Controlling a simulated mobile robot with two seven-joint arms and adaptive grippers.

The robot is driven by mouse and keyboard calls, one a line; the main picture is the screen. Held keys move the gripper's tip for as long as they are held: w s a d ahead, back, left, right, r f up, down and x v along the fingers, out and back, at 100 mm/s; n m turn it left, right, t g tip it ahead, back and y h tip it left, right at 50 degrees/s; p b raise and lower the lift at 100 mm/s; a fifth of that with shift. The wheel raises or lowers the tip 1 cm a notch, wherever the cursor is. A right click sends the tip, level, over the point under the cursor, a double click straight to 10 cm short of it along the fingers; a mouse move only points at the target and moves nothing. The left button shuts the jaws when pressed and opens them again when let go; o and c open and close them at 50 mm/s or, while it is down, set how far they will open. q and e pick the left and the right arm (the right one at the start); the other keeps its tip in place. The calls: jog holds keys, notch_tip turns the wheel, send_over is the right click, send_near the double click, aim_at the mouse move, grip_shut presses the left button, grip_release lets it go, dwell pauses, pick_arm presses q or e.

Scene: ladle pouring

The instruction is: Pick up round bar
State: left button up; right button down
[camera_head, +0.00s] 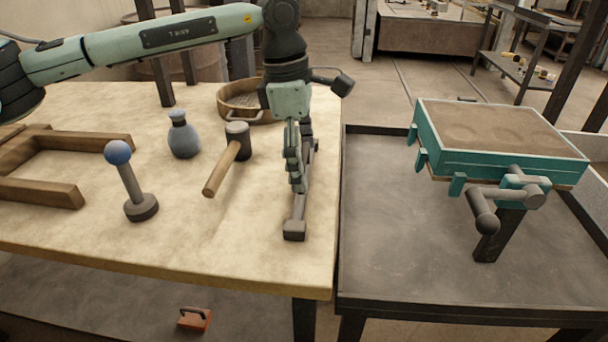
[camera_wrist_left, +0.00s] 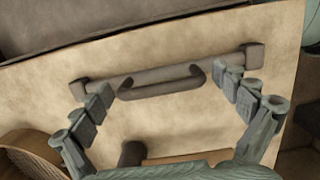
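The round bar is a grey bar with a raised loop handle and blocky ends, lying on the pale worktable. In the head view its near end (camera_head: 294,230) shows below my left gripper (camera_head: 297,184), which hides much of its middle. In the left wrist view the whole bar (camera_wrist_left: 218,60) lies across the picture. My left gripper (camera_wrist_left: 164,84) is open and empty there, its fingers spread wide, one toward each end of the loop handle (camera_wrist_left: 160,89). I cannot tell whether the fingers touch the bar. My right gripper is not in view.
A wooden mallet (camera_head: 222,169), a blue-grey flask (camera_head: 183,138), a blue-knobbed rod (camera_head: 129,183) and a wooden frame (camera_head: 40,189) stand or lie left of the bar. A round sieve (camera_head: 240,98) is behind. A dark table (camera_head: 400,240) with a teal sand box (camera_head: 500,130) is right.

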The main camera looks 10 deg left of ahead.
pick_arm(q)
jog(key=shift+r, duration=0.1)
jog(key=c, duration=1.1)
